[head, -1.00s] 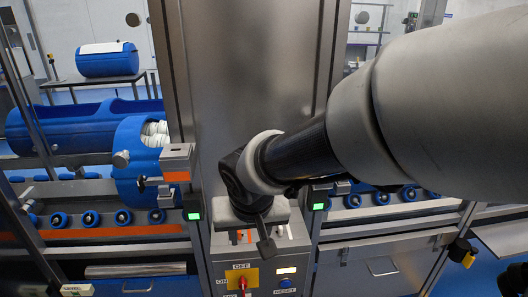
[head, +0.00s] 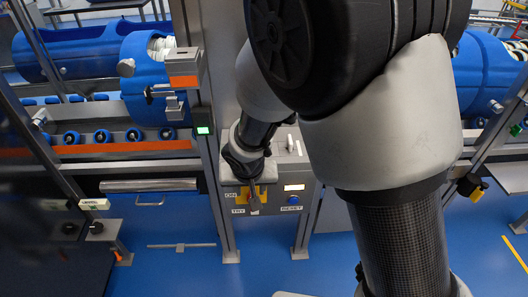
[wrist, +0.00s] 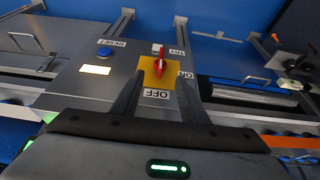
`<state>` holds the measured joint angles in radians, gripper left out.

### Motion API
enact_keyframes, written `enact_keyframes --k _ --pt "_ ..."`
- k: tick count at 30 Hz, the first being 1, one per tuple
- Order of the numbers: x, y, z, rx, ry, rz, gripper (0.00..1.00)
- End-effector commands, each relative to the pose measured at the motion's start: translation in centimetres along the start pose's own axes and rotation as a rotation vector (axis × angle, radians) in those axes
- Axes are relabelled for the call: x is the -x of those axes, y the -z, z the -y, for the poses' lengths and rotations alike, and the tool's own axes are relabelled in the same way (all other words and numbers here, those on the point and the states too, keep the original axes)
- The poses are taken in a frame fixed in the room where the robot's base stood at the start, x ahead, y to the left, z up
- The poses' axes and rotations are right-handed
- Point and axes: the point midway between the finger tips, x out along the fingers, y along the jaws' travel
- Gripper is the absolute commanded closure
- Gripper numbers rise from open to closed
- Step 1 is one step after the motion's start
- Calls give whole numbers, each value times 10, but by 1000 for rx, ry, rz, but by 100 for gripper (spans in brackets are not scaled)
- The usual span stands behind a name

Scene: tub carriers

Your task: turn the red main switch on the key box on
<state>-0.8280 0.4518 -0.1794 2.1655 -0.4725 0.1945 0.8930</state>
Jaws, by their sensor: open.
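The red main switch (wrist: 160,64) sits on a yellow plate (wrist: 147,66) on the grey key box (wrist: 112,80). Its handle stands roughly in line with the OFF label (wrist: 156,93); the ON label (wrist: 186,75) is to the side. In the wrist view my open gripper (wrist: 159,75) has one finger on each side of the switch; I cannot tell how near the tips are to the plate. In the head view my gripper (head: 254,190) is in front of the yellow plate (head: 263,193) and hides the red handle. The key box (head: 299,168) is partly hidden by my arm.
The box has a blue RESET button (head: 293,200) and a lit display (head: 294,187) beside the switch. A roller conveyor (head: 110,147) with blue tubs (head: 142,75) runs on the left. Metal posts (head: 213,185) flank the box.

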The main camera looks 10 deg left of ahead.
Motion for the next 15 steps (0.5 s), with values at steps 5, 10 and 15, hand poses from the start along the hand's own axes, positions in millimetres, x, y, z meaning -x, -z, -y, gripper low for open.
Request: enact_keyframes --k 5,10,15 --pt "-39 -2 -1 0 -3 3 60" --pt "-62 -1 -1 -1 -2 2 60" --pt "-71 0 0 0 0 -1 60"
